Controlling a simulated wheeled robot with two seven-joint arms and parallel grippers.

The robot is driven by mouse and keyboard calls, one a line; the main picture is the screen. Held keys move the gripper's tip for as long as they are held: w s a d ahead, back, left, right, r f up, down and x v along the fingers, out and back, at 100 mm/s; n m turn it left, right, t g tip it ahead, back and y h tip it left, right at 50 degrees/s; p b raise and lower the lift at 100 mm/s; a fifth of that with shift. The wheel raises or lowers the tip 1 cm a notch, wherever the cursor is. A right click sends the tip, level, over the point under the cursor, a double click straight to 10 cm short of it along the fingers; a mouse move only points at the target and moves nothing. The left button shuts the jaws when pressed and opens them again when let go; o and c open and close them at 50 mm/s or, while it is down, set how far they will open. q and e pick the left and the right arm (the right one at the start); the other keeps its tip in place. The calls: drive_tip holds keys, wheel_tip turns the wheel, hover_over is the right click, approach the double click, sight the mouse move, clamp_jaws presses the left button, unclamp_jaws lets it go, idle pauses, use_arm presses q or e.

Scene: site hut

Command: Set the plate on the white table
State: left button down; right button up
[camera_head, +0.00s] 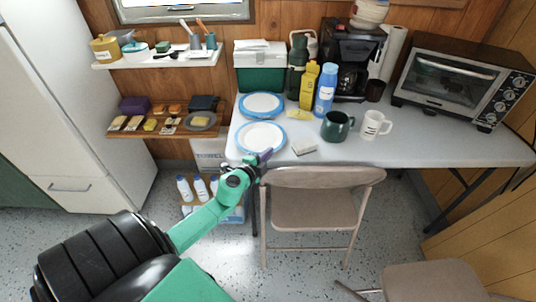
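A white plate with a blue rim (261,136) is at the front left corner of the white table (420,129). It looks level, on the table or very close above it; I cannot tell which. My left gripper (262,157) is at the plate's near rim, overlapping it in the picture. Its fingers are small and partly hidden, so I cannot tell whether they are closed on the rim. A second blue-rimmed white plate (262,104) lies on the table just behind. My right gripper is not in view.
A folding chair (314,205) stands against the table's front. A green mug (337,126), white mug (374,125), blue bottle (325,88), yellow bottle (308,85) and toaster oven (462,80) stand on the table. A wooden shelf (163,133) is at the left.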

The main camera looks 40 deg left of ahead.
use_arm(q)
drive_tip(key=shift+s+d+f, duration=0.15)
drive_tip(key=shift+s+f, duration=0.1)
drive_tip(key=shift+f, duration=0.4)
drive_tip(key=c, duration=1)
unclamp_jaws()
drive_tip(key=r+b+v, duration=0.1)
drive_tip(key=b+v, duration=0.1)
drive_tip(key=v, duration=1.3)
drive_tip(key=s+a+f+n+g+p, duration=0.1)
drive_tip(key=s+f+n+g+p, duration=0.15)
drive_tip(key=f, duration=0.85)
drive_tip(key=s+a+f+n+g+p, duration=0.1)
drive_tip(key=s+f+n+g+p, duration=0.2)
drive_tip(key=f, duration=0.8)
drive_tip(key=s+d+f+n+g+h+p, duration=0.1)
drive_tip(key=s+d+f+g, duration=0.3)
drive_tip(key=s+f, duration=0.5)
drive_tip(key=s+d+f+n+g+h+p, duration=0.1)
drive_tip(key=s+d+f+n+g, duration=0.3)
drive_tip(key=s+f, duration=0.5)
drive_tip(key=s+d, duration=0.1)
drive_tip(key=s, duration=0.1)
drive_tip(key=shift+s+d, duration=0.25)
drive_tip(key=shift+d, duration=0.1)
